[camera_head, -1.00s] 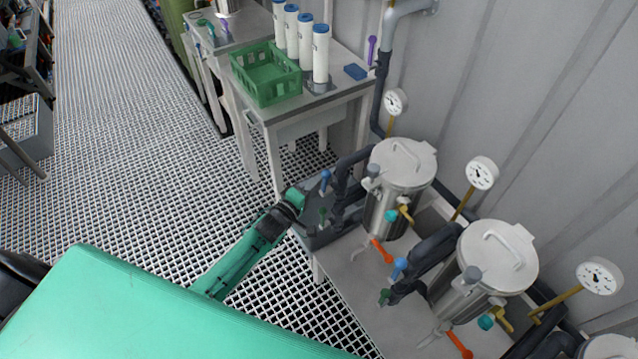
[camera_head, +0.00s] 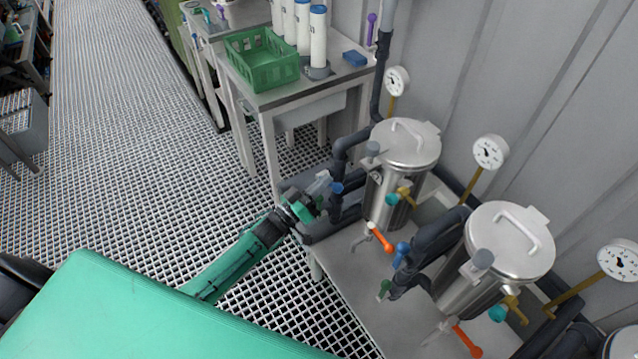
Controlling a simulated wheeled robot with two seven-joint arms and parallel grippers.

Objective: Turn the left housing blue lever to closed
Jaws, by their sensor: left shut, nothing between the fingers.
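The left housing (camera_head: 398,178) is a steel vessel with a pale lid and handle. Its blue lever (camera_head: 337,188) sits on the dark pipework to the left of the vessel, and only a small part of it shows. My left gripper (camera_head: 322,184) is shut and empty, right beside the blue lever on its left. I cannot tell whether the fingers touch the lever. The green lever below is not clearly visible behind the gripper. My right gripper is not in view.
A second vessel (camera_head: 500,265) stands to the right with its own blue lever (camera_head: 401,254) and green lever (camera_head: 384,289). Orange levers (camera_head: 380,238) and gauges (camera_head: 397,81) are near. A table with a green crate (camera_head: 262,62) stands behind. The grating floor at left is open.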

